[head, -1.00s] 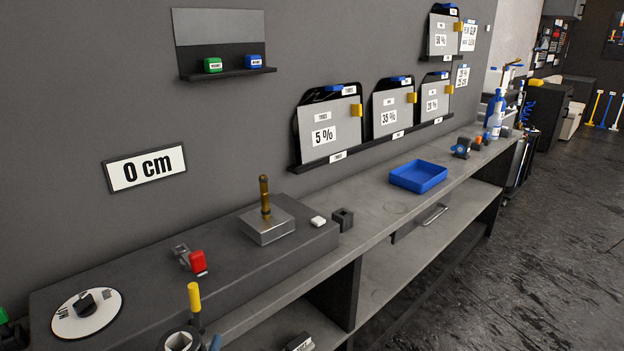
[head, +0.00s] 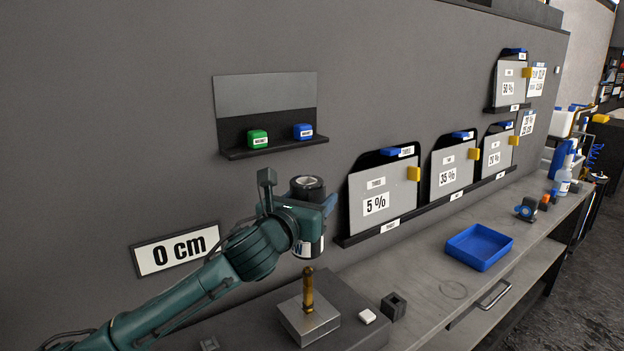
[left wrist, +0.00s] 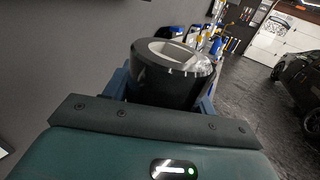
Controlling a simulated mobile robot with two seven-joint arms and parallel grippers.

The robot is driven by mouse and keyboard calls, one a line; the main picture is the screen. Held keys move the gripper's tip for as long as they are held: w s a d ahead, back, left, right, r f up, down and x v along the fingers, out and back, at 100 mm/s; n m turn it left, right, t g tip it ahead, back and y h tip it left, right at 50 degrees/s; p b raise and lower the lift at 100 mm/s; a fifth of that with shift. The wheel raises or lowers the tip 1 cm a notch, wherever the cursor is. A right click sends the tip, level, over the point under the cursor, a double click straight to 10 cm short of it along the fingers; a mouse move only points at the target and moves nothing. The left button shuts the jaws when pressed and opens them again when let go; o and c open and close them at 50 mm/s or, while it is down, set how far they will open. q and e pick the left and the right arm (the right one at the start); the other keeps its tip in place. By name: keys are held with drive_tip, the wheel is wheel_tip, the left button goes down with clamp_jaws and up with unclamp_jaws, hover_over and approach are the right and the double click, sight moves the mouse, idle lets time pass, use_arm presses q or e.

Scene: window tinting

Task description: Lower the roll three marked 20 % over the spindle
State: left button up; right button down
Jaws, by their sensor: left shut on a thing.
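The roll (head: 308,188) is a dark cylinder with a pale hollow core and a partly hidden white label; I cannot read its 20 % marking. My left gripper (head: 316,204) is shut around it and holds it roughly upright. In the left wrist view the roll (left wrist: 165,85) sits between the blue fingers (left wrist: 162,98). The brass spindle (head: 308,290) stands upright on a square metal block (head: 308,324) on the bench. The roll's lower end appears just above the spindle tip, apart from it; exact alignment is unclear. My right gripper is not in view.
A small white block (head: 367,316) and a dark square holder (head: 393,306) are right of the spindle. A blue tray (head: 479,247) lies further along the bench. A 0 cm sign (head: 175,248) and a shelf (head: 273,148) with green and blue blocks are on the wall.

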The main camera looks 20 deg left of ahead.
use_arm(q)
drive_tip(key=shift+w+a+r, duration=0.1)
drive_tip(key=shift+w+r, duration=0.3)
drive_tip(key=shift+r, duration=0.1)
drive_tip(key=shift+s+r, duration=0.1)
drive_tip(key=shift+s, duration=0.1)
